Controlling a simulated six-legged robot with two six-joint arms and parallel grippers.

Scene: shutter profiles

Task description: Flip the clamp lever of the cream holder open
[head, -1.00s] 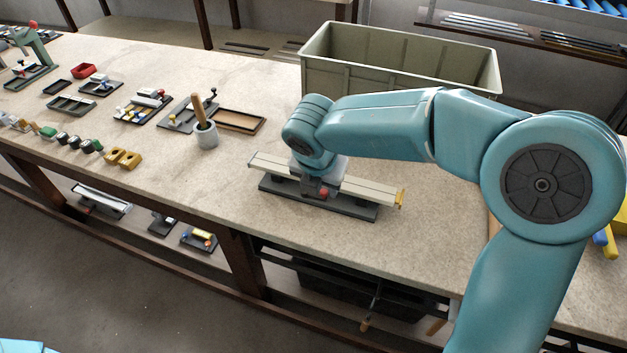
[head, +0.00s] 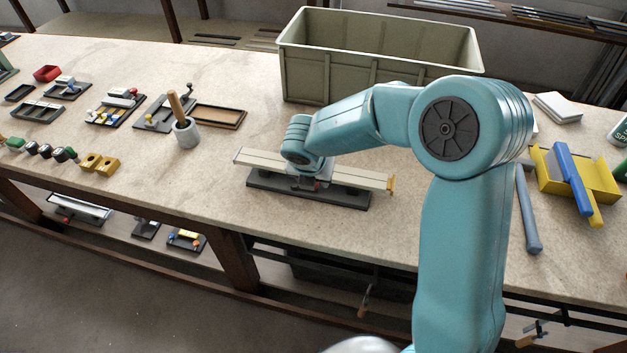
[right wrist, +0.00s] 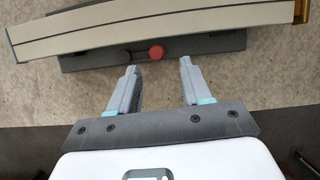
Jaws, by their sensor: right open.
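The cream holder shows in the head view as a long cream profile (head: 355,177) on a dark grey base plate (head: 345,198), lying on the bench top. In the right wrist view the cream profile (right wrist: 170,24) runs across the top, above the dark base (right wrist: 110,55). A lever with a round red knob (right wrist: 156,53) lies at the base's near edge. My right gripper (right wrist: 158,67) is open and empty. Its two fingertips stand either side of the knob, just short of it, apart from it. In the head view my wrist partly hides the holder's middle. My left gripper is not in view.
A grey-green bin (head: 375,60) stands behind the holder. A grey pot with a wooden handle (head: 186,132) and a brown tray (head: 218,117) are to the left. A yellow tray (head: 590,177) with a blue tool is at the right. Bench around the holder is clear.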

